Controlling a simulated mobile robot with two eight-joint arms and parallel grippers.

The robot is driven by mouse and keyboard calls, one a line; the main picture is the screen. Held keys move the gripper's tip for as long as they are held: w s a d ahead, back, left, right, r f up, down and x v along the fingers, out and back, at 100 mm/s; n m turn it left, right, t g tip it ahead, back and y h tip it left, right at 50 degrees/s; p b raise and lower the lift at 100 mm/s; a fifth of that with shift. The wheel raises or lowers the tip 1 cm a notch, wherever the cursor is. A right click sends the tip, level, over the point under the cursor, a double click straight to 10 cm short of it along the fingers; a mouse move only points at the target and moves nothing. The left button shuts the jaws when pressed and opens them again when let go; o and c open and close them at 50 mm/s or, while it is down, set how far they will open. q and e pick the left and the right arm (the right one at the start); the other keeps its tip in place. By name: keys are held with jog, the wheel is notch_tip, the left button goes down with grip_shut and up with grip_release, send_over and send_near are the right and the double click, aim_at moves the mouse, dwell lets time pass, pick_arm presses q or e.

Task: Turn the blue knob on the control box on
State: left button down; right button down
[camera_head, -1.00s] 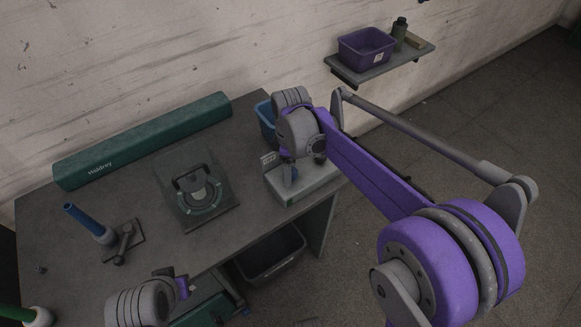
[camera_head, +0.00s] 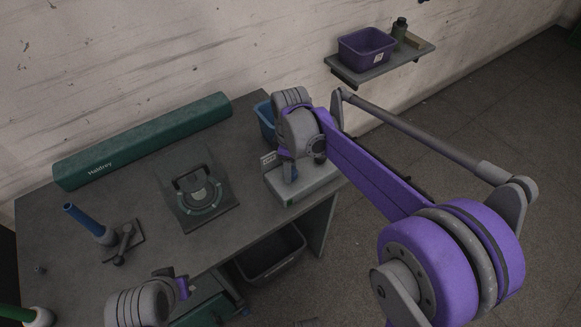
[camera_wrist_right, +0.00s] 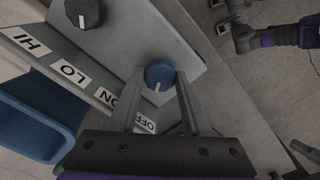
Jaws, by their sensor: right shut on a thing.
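The control box (camera_head: 318,178) stands at the right end of the table in the head view, partly hidden by my right arm. In the right wrist view its grey panel (camera_wrist_right: 125,35) carries the blue knob (camera_wrist_right: 160,72), with a white pointer line toward the lower edge, on the side of the OFF label (camera_wrist_right: 145,124). The ON label (camera_wrist_right: 106,97) is beside it. My right gripper (camera_wrist_right: 159,78) is shut on the blue knob, one finger on each side. My left gripper (camera_head: 183,286) is at the table's front edge; its fingers cannot be made out.
A black knob (camera_wrist_right: 86,12) with HI and LO labels shares the panel. A blue bin (camera_head: 265,122) stands behind the box. A dark plate with a handle (camera_head: 196,190), a blue spindle (camera_head: 88,222) and a long green case (camera_head: 145,140) occupy the table.

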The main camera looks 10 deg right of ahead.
jog(key=m, duration=1.2)
jog(key=shift+m, duration=0.4)
dwell(0.4)
jog(key=shift+c, duration=1.8)
grip_release()
jog(key=shift+r, duration=0.1)
notch_tip(320, 180, up, 11)
jog(key=shift+p, duration=0.45)
